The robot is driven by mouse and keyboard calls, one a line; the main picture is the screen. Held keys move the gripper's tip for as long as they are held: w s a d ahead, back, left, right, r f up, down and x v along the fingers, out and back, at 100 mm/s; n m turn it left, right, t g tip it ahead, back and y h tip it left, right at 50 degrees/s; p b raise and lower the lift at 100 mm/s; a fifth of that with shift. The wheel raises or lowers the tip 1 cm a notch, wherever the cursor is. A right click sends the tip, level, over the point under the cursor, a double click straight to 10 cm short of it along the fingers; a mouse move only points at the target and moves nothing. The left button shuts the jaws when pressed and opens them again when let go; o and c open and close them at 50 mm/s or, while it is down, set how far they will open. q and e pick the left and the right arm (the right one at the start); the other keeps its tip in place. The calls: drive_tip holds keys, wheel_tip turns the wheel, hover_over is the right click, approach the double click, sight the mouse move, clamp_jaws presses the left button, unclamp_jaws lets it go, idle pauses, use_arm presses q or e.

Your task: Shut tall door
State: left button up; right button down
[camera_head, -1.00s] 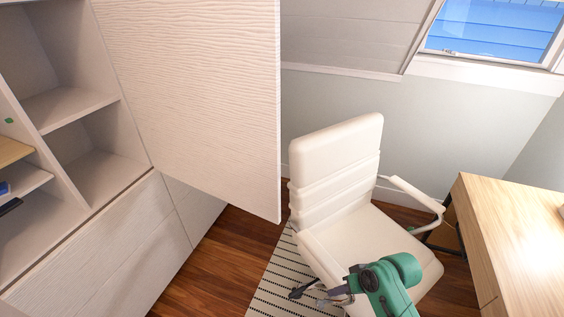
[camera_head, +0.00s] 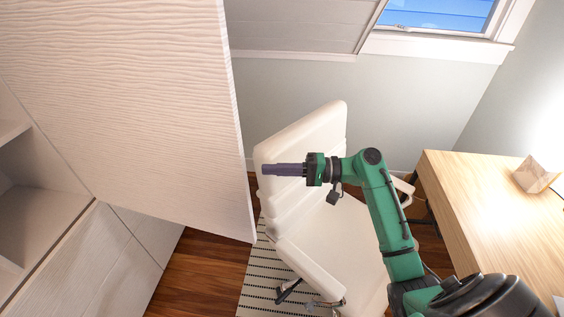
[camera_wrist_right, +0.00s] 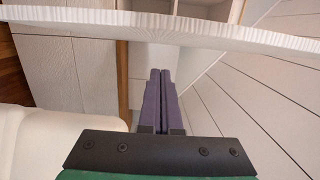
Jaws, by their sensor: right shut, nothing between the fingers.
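The tall door (camera_head: 120,90) is white with a wavy grain and stands open, swung out from the cabinet at the left of the head view. In the right wrist view the door's edge (camera_wrist_right: 200,30) runs across the top, just beyond the fingertips. My right gripper (camera_head: 266,169) is shut and empty, its purple fingers pointing left at the door's free edge with a small gap in the head view. The shut fingers also show in the right wrist view (camera_wrist_right: 160,80). Whether they touch the door cannot be told. My left gripper is not in view.
The cabinet's open shelves (camera_head: 45,215) show at the left above closed lower fronts (camera_head: 85,265). A white office chair (camera_head: 320,235) stands behind and below my right arm, on a striped rug (camera_head: 262,275). A wooden desk (camera_head: 475,200) is at the right.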

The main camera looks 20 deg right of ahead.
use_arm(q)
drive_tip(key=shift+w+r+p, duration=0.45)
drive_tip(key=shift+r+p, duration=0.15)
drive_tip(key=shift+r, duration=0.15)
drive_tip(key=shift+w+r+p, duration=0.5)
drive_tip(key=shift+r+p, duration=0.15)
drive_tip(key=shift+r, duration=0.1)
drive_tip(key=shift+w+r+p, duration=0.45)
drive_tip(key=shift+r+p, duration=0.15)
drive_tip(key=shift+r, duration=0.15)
use_arm(e)
drive_tip(key=a, duration=0.6)
drive_tip(key=shift+a+f, duration=0.3)
drive_tip(key=shift+f, duration=0.05)
